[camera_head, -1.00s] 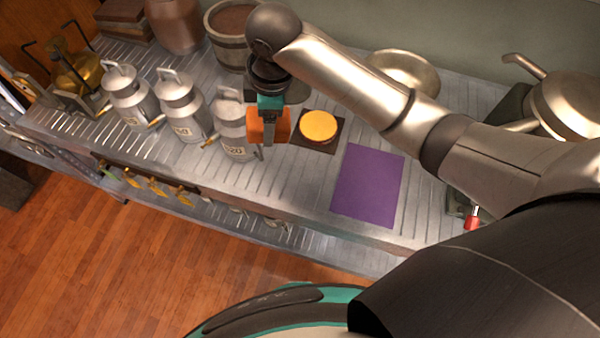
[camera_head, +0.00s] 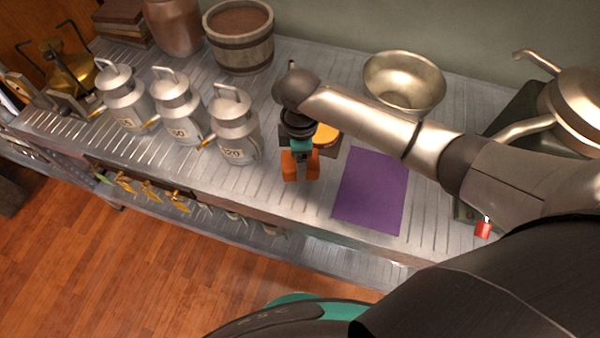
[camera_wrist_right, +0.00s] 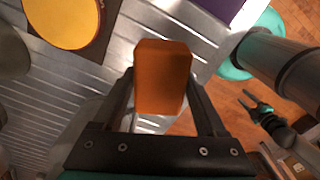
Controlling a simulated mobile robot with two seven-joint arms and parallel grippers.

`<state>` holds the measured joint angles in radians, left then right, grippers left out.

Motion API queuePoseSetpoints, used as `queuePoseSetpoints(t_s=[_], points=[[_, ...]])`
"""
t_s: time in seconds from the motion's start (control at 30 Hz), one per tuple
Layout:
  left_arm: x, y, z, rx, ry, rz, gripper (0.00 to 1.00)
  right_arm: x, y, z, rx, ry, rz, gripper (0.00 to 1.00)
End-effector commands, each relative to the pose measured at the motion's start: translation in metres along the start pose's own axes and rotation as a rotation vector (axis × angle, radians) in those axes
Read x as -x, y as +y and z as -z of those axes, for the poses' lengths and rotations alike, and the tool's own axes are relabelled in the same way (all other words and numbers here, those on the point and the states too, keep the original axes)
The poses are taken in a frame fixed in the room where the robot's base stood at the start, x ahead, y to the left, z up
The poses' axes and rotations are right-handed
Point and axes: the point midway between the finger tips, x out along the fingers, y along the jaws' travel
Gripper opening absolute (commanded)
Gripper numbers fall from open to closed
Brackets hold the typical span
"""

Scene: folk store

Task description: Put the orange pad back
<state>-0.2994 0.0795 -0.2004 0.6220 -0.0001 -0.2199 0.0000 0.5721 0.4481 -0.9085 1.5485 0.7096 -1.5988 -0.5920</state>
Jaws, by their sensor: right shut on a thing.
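My right gripper (camera_head: 301,168) is shut on the orange pad (camera_head: 312,168), above the front part of the slatted metal counter. The gripper's dark fingers cover the pad's middle in the head view. In the right wrist view the pad (camera_wrist_right: 162,75) is a rounded orange block between the two fingers. A purple mat (camera_head: 372,190) lies flat on the counter just right of the gripper. A yellow round thing on a dark square (camera_head: 325,133) is behind the gripper, partly hidden. My left gripper (camera_wrist_right: 247,98) shows small in the right wrist view, its fingers apart and empty.
Several metal cans with spouts (camera_head: 235,125) stand left of the gripper. A wooden bucket (camera_head: 240,45) and a metal bowl (camera_head: 404,82) stand at the back. A large metal pot (camera_head: 570,105) is at the right. The counter's front strip is clear.

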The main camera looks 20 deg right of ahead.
Motion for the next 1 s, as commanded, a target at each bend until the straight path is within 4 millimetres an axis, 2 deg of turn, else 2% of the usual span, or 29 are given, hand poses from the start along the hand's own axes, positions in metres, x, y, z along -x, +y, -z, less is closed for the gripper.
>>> queuePoseSetpoints(t_s=[0.17,0.4,0.6,0.63,0.83,1.0], points=[[-0.004,0.000,-0.001,0.000,0.000,0.000,0.50,-0.012,0.000,0.000,0.001,0.000,0.000,0.30],[-0.017,0.000,-0.002,0.000,-0.001,0.000,0.50,-0.047,-0.001,0.000,0.000,-0.001,0.001,0.30],[-0.016,0.000,-0.002,0.000,-0.002,0.000,0.50,-0.048,0.000,0.000,0.001,0.000,-0.001,0.30],[-0.016,0.000,-0.003,0.000,-0.002,0.000,0.50,-0.048,0.000,0.000,0.001,0.000,-0.001,0.75],[-0.016,0.000,-0.003,0.000,-0.003,0.000,0.50,-0.047,0.000,0.000,0.001,0.000,-0.001,0.98],[-0.016,0.000,-0.003,0.000,-0.003,0.000,0.50,-0.047,0.000,0.000,0.001,0.000,-0.001,1.00]])
